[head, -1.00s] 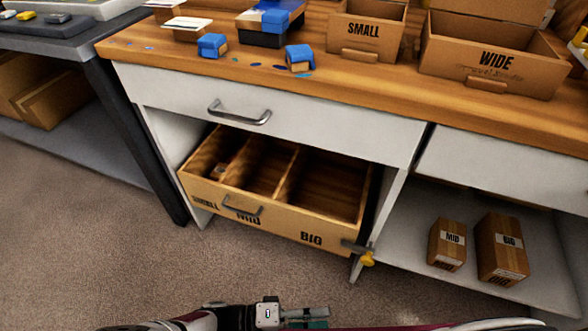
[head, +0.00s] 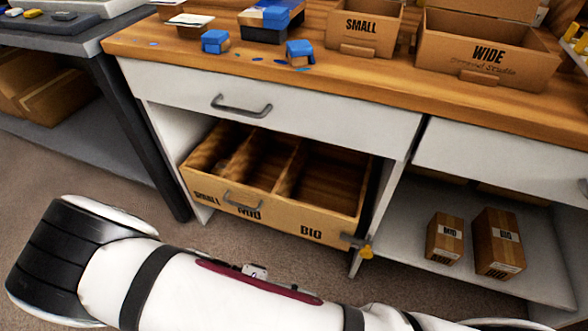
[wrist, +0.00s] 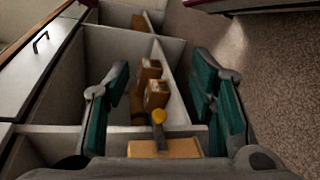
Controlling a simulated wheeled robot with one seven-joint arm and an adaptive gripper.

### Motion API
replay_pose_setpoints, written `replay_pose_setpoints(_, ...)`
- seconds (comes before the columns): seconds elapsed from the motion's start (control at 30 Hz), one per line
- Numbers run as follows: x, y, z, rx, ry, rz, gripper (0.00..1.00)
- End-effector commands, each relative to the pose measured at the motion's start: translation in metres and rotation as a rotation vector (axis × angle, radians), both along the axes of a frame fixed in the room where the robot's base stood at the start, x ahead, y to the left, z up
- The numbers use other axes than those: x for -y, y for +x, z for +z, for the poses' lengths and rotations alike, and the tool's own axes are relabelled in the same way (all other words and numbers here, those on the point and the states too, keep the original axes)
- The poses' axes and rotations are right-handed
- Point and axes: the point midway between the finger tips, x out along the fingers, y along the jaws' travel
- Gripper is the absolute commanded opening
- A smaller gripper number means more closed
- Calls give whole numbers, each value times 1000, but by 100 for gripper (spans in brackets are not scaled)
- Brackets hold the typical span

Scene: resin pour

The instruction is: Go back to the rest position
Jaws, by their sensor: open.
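My gripper (wrist: 162,72) is open and empty in the wrist view, its two green-padded fingers spread wide apart. Beyond and between them show two small boxes on the shelf and a yellow-tipped latch (wrist: 159,117). The fingers appear apart from all of these. In the head view my white arm lies across the bottom, and the gripper itself is not visible there.
An open wooden drawer (head: 272,212) with compartments labelled SMALL, MID and BIG juts out below the bench (head: 390,92). Its latch (head: 358,245) sticks out at the right corner. MID (head: 445,238) and BIG (head: 498,244) boxes stand on the lower shelf. Carpet lies in front.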

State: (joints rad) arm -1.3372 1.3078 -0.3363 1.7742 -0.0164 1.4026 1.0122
Motion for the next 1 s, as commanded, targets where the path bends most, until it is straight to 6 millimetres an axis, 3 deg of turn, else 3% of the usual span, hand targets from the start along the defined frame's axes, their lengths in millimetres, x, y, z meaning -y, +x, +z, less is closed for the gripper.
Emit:
replay_pose_setpoints(0.2, -10, 20, 66, -95, 214, -141, 50)
replay_pose_setpoints(0.43, -1, 39, 135, -159, 446, -240, 50)
replay_pose_setpoints(0.73, 34, 51, 219, -171, 746, -303, 50)
replay_pose_setpoints(1.0, 79, 42, 281, -113, 988, -295, 50)
